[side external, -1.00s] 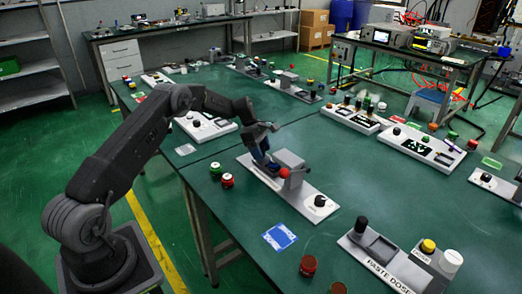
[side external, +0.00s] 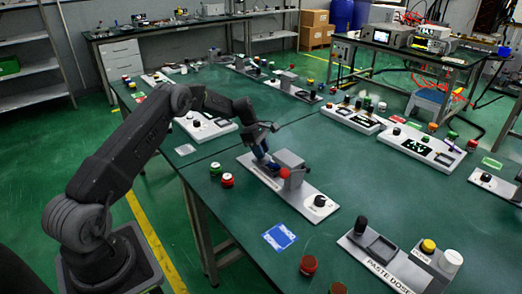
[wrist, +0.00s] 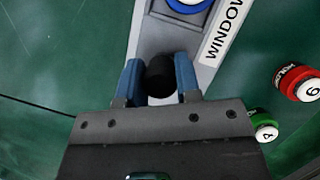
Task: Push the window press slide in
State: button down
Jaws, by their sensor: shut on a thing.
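The window press panel is a light grey plate (side external: 322,212), marked "WINDOW" on a label (wrist: 226,28) in the wrist view. A black round knob (wrist: 160,72) stands on it. My gripper (wrist: 160,82) has its two blue fingers on either side of this knob and is shut on it. In the side view my gripper (side external: 261,156) is low at the panel's far left end, and the knob is hidden there. A grey block (side external: 290,160) with a red ball (side external: 285,173) stands just right of the gripper. A blue-and-white round part (wrist: 187,4) shows at the wrist view's top edge.
Red and green buttons (side external: 227,180) stand on the green table left of the panel. A black dial (side external: 320,201) is at the panel's near right end. A "PASTE DOSE" panel (side external: 385,262) stands nearer the front. A blue card (side external: 280,237) lies between on clear table.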

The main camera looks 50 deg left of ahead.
jog(key=shift+d, duration=2.4)
jog(key=c, duration=0.8)
grip_release()
jog(key=shift+a, duration=0.1)
jog(key=v, duration=1.3)
jog(key=shift+r, duration=0.4)
jog(key=shift+a+r, duration=0.1)
